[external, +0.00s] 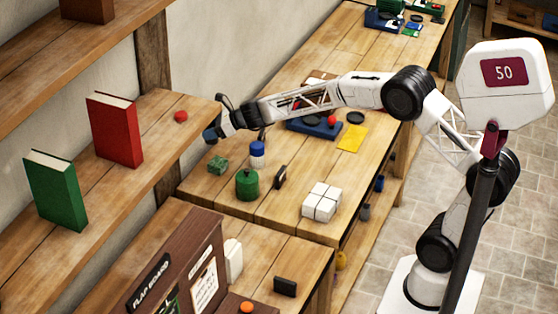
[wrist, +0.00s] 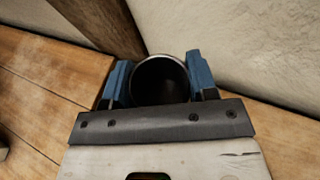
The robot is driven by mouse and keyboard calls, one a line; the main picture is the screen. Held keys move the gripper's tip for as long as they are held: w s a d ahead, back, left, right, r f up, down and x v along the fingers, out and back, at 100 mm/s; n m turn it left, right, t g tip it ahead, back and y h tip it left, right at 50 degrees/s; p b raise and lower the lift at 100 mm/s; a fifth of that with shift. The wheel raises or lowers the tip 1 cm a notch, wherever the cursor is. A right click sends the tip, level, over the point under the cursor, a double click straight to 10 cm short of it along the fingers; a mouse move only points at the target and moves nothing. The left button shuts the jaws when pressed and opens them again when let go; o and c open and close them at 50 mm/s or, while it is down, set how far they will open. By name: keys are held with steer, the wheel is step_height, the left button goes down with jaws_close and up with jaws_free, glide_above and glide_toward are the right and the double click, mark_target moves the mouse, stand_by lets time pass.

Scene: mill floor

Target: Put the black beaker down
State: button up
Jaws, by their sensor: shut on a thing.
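The black beaker (wrist: 160,80) is between the two blue fingers of my gripper (wrist: 160,82) in the wrist view. I look into its dark round mouth, with a pale rim along the top. My gripper is shut on it. In the external view my gripper (external: 211,134) is at the far left end of my outstretched arm, by the shelf's end and near the back wall. I cannot make out the beaker clearly there. Whether its base touches a surface is hidden.
The wooden workbench (external: 235,202) holds a green canister (external: 247,185), a blue-topped bottle (external: 257,154), a green block (external: 218,165) and white blocks (external: 321,201). A wooden shelf (external: 150,150) on the left carries a red book (external: 115,131), a green book (external: 56,190) and a small red object (external: 181,117).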

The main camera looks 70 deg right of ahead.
steer(key=s+d+f+n+g+y, duration=0.1)
steer(key=d+f+n+g+y, duration=0.1)
steer(key=d, duration=0.9)
steer(key=shift+s+d+f+n+g+y, duration=0.25)
steer(key=shift+f+n+y, duration=0.7)
steer(key=shift+f, duration=0.7)
steer(key=shift+w+f, duration=0.1)
steer(key=shift+f, duration=0.1)
steer(key=shift+f, duration=3.15)
steer(key=shift+f, duration=0.65)
steer(key=o, duration=1.1)
steer(key=shift+c, duration=0.2)
steer(key=shift+r, duration=0.15)
